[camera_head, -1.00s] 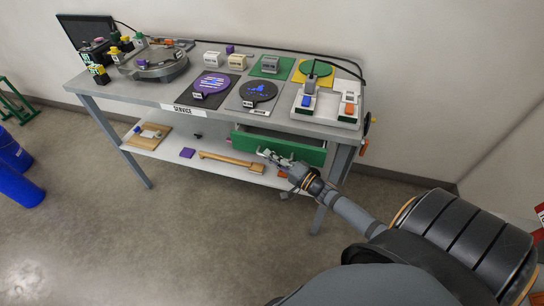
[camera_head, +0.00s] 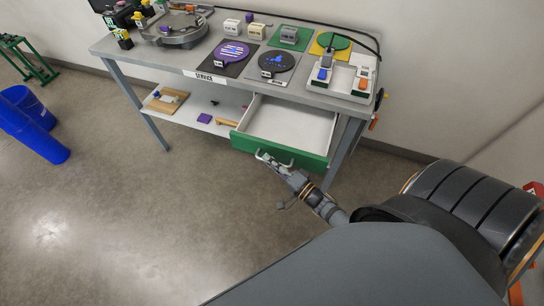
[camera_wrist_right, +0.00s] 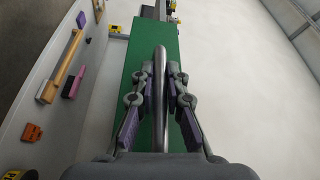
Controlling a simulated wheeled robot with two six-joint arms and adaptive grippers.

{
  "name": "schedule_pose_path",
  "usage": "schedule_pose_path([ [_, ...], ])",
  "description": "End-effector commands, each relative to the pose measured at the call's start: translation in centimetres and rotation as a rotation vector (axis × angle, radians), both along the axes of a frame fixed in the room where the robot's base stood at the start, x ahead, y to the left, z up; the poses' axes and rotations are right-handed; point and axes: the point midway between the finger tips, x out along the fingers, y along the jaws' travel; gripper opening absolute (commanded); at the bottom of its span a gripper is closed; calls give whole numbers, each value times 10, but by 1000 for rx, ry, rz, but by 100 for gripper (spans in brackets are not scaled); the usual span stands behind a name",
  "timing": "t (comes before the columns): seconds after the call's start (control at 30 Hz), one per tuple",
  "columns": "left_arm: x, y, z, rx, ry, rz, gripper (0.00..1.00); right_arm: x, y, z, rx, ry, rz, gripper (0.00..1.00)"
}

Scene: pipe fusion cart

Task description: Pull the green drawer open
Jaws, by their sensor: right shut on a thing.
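The green drawer (camera_head: 270,151) sits under the right part of the grey cart top. It is pulled well out, and its white inside (camera_head: 292,124) shows empty. My right gripper (camera_head: 270,160) is at the drawer's front, at its handle. In the right wrist view the silver bar handle (camera_wrist_right: 160,95) runs between the two fingers of my right gripper (camera_wrist_right: 161,85), with the green drawer front (camera_wrist_right: 140,75) behind it. The fingers are shut on the handle. My left gripper is not in view.
The cart top (camera_head: 185,62) carries a round metal fixture (camera_head: 178,30), several colored plates and blocks, and a white tray (camera_head: 345,85). The lower shelf (camera_head: 185,115) holds a wooden board (camera_head: 166,100) and a purple block (camera_head: 204,118). Blue cylinders (camera_head: 35,135) lie at far left. The floor in front is clear.

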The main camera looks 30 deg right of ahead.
Motion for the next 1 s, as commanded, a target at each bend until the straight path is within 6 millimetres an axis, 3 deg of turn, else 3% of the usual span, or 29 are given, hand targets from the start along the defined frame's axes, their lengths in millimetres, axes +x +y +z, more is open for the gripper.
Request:
schedule_pose_path([
  [0.17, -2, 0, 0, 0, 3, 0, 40, -1, 0, -1, -1, 3, 0, 0],
  [0.2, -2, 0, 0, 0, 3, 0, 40, -1, 0, -1, -1, 3, -1, 17],
  [0.37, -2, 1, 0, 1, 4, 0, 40, 0, 0, -1, 0, 2, 0, 36],
  [0.63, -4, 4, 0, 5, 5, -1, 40, -1, -1, -1, 1, 1, 0, 36],
  [0.73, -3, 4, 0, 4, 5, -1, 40, -9, -3, -2, 1, 4, 1, 36],
  [1.0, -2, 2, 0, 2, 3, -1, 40, -69, -23, -7, -1, 8, 2, 36],
])
